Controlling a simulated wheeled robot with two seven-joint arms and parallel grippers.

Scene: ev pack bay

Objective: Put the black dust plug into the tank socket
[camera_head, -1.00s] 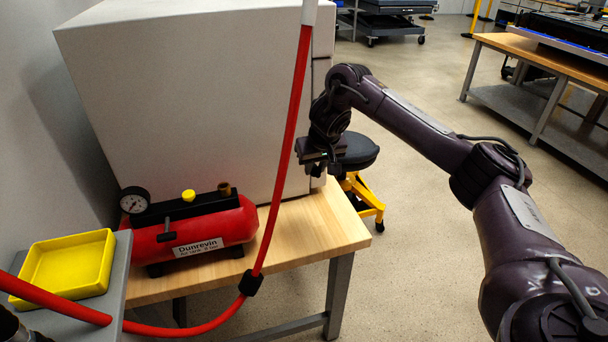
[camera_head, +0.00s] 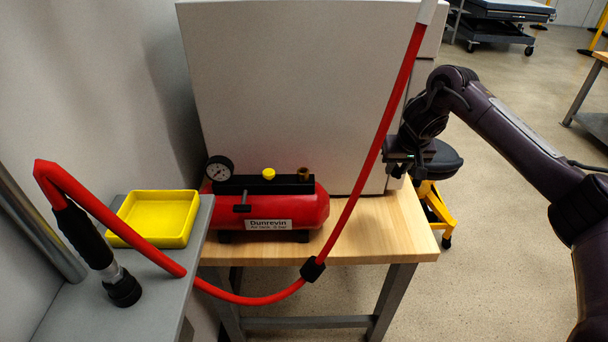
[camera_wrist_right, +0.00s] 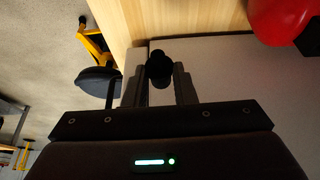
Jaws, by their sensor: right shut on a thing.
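The red air tank (camera_head: 318,205) lies on the wooden bench, with a gauge at its left end. A short brass socket (camera_head: 303,174) stands open-looking on its top right, beside a yellow cap (camera_head: 268,174). My right gripper (camera_head: 397,172) is to the right of the tank, above the bench's right part and in front of the big grey box. In the right wrist view the gripper (camera_wrist_right: 159,85) is shut on the black dust plug (camera_wrist_right: 159,68), a dark rounded piece between its fingers. In the head view the plug is too small and dark to make out clearly. My left gripper is not seen.
A red hose (camera_head: 372,165) hangs between my right gripper and the tank, with a black clamp. The grey box (camera_head: 290,90) rises behind the tank. A yellow tray (camera_head: 155,240) and a hose end (camera_head: 122,287) are at the left grey shelf. Bare bench (camera_head: 400,225) lies at right.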

